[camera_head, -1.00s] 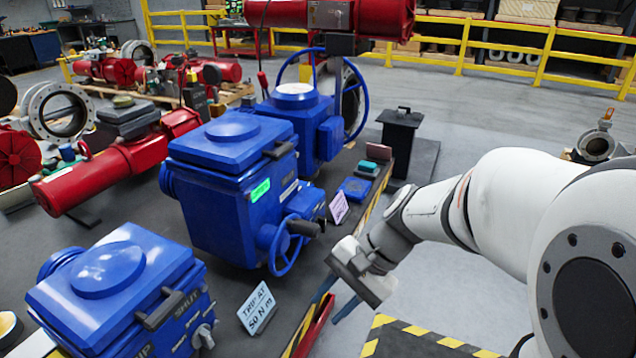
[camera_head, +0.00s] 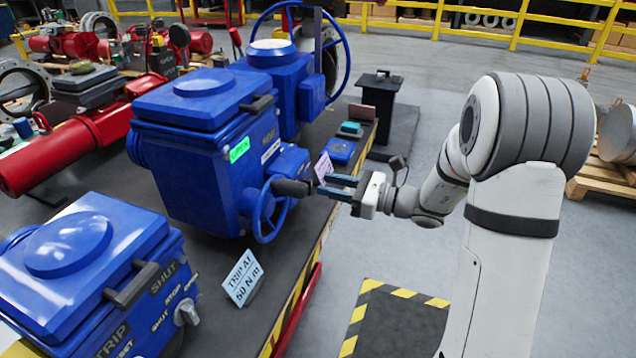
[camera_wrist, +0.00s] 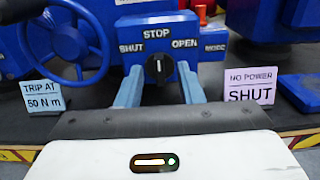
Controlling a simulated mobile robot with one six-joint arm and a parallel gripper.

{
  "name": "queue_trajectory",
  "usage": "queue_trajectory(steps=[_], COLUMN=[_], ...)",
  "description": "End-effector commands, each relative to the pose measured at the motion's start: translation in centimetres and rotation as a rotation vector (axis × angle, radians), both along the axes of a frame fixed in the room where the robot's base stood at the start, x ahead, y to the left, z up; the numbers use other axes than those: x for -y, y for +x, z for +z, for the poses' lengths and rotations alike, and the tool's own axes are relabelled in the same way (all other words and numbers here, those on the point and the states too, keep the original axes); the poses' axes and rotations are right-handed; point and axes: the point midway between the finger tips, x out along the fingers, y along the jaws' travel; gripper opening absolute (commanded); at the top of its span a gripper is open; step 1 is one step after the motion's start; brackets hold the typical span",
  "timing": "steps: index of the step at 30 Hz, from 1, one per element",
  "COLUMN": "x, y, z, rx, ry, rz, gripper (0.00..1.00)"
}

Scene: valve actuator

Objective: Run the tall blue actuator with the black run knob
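The tall blue actuator (camera_head: 205,165) stands mid-bench with a green lit OPEN window (camera_head: 239,149) and a handwheel (camera_head: 268,212) on its side. In the wrist view, its control box (camera_wrist: 155,38) carries STOP, SHUT and OPEN labels around the black run knob (camera_wrist: 158,70). The knob's white mark points up toward STOP. My gripper (camera_head: 335,186) is open and level, pointing at the control box. In the wrist view its two blue fingers (camera_wrist: 159,80) appear on either side of the knob; I cannot tell whether they reach it. The knob is hidden in the head view.
A shorter blue actuator (camera_head: 90,270) stands at the front left. A TRIP AT 50 N m card (camera_head: 243,277) and a pink NO POWER SHUT card (camera_wrist: 249,87) stand near the bench edge. A dark pedestal (camera_head: 378,105) stands behind.

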Motion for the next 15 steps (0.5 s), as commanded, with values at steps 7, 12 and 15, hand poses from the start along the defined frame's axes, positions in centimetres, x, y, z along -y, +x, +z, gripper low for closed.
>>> queue_trajectory(steps=[7,12,15], x=[-3.0,-3.4,-3.4], y=[0.9,1.1,1.1], z=[0.0,0.0,0.0], rx=[0.001,0.001,0.001], ry=[-0.001,-0.001,-0.001], rz=[0.006,0.005,0.005], gripper=[0.34,0.34,0.34])
